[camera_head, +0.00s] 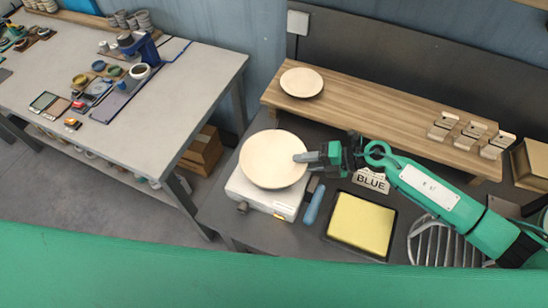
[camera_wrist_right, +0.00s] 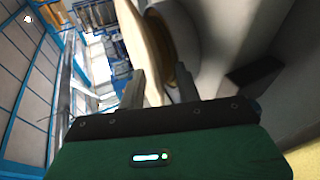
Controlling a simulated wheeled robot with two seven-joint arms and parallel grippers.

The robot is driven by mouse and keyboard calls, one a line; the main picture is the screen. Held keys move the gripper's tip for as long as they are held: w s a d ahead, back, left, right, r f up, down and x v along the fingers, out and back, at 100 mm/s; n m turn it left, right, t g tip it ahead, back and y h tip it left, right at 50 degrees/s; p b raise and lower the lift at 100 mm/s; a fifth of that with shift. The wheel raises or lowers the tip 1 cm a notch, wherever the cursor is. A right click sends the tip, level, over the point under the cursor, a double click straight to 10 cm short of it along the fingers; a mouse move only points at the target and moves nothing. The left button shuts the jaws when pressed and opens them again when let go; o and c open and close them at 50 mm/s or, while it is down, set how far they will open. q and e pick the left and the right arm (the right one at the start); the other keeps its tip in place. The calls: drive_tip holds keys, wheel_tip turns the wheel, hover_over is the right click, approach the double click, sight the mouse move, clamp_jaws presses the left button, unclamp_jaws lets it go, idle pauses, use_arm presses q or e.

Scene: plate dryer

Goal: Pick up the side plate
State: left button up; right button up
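A round cream plate (camera_head: 273,159) rests over a white boxy device (camera_head: 262,196) on the dark table. A smaller-looking cream plate (camera_head: 302,82) lies on the wooden shelf behind it; I cannot tell which is the side plate. My right gripper (camera_head: 305,157) is at the right rim of the plate on the device. In the right wrist view, its fingers (camera_wrist_right: 162,88) stand apart, with the pale plate edge (camera_wrist_right: 146,45) between them. Whether either finger touches the plate is unclear. My left gripper is not in view.
A yellow pad in a black tray (camera_head: 361,224), a blue-handled tool (camera_head: 314,204) and a BLUE sign (camera_head: 371,181) are near the right arm. A wire rack (camera_head: 440,245) is at right. Wooden holders (camera_head: 470,134) stand on the shelf (camera_head: 380,115), whose middle is clear.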

clamp_jaws()
